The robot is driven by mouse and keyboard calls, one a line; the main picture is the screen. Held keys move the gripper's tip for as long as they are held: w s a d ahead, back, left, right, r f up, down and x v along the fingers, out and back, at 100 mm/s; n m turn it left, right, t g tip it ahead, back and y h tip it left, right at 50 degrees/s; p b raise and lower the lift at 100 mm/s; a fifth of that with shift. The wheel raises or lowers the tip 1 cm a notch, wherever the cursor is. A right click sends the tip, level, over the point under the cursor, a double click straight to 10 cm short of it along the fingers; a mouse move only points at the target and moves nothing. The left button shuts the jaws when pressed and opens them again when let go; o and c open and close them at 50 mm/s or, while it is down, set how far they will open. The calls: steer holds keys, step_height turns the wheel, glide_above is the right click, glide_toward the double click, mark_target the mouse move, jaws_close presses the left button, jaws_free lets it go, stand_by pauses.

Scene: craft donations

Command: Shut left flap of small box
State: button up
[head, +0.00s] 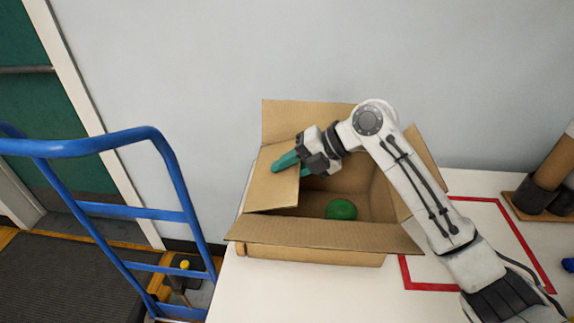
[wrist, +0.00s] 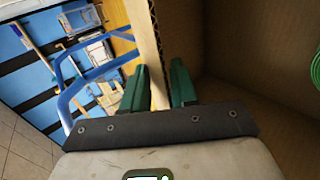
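The small box (head: 315,255) is an open brown cardboard box on the white table. Its left flap (head: 268,190) is raised and leans over the left side of the opening. My gripper (head: 293,164) has its green fingers on either side of the flap's free edge. The back flap (head: 300,121) stands upright. The right flap (head: 427,160) and front flap (head: 325,234) spread outward. A green ball-like item (head: 341,209) lies inside.
A blue hand truck (head: 175,215) stands left of the table. A red outline (head: 497,235) marks the tabletop right of the box, under my arm. A brown item on a wooden base (head: 545,195) stands at the far right. The wall is close behind.

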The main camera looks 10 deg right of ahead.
steer(key=shift+o, duration=0.5)
steer(key=shift+a+r, duration=0.1)
steer(key=shift+r, duration=0.2)
steer(key=v, duration=1)
steer(key=shift+d, duration=0.4)
